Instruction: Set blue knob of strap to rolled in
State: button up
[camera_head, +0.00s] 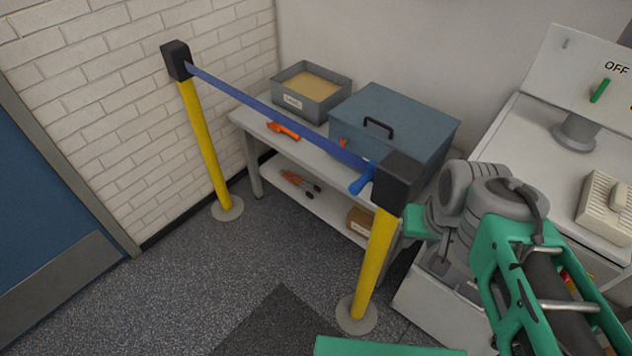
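A blue strap (270,110) is stretched between the black heads of two yellow posts. Its far end meets the left post's black head (176,60). Its near end meets the right post's black head (395,182). The blue knob (362,181) sticks out to the left of the right head, just below the strap. My arm comes in from the lower right. My gripper (413,222) seems to be the green part just right of and below the right head, apart from the knob. Its fingers cannot be made out clearly.
Behind the strap, a grey table (250,122) holds an open bin (312,90), a blue toolbox (392,125) and an orange tool (283,130). A white bench (520,140) with an OFF panel stands at right. The floor (200,290) at front left is clear.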

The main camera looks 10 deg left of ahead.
aim_at(356, 187)
jog(key=u, duration=1.45)
jog(key=k, duration=0.45)
jog(key=u, duration=0.85)
